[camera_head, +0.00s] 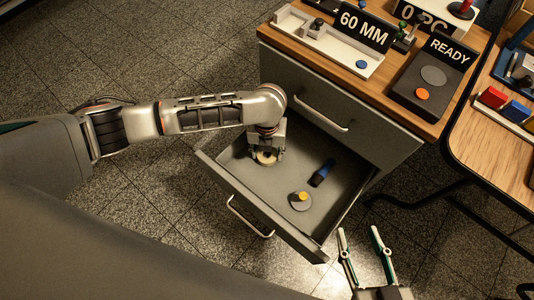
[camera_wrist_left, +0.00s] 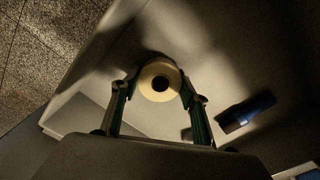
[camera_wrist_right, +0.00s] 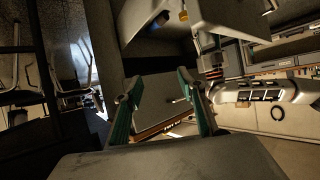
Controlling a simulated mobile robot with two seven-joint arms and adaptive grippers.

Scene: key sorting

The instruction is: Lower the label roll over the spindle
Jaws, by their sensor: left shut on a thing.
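The label roll (camera_wrist_left: 148,74), a cream ring with a dark centre hole, sits between the fingers of my left gripper (camera_wrist_left: 161,86). In the head view the roll (camera_head: 265,157) is inside the open drawer, under my left gripper (camera_head: 267,148), which is shut on it. I cannot tell whether the roll touches the drawer floor. No part is clearly recognisable as the spindle; an upright red-topped piece (camera_head: 464,8) stands on the desk at top right. My right gripper (camera_head: 358,238) is open and empty outside the drawer, and its spread fingers (camera_wrist_right: 157,88) show in the right wrist view.
The grey drawer (camera_head: 225,177) also holds a blue-and-black item (camera_head: 322,172) and a grey disc with a yellow knob (camera_head: 300,200). On the desk are a white tray (camera_head: 340,58) and a dark READY box (camera_head: 408,90). A second table (camera_head: 470,140) stands at right.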

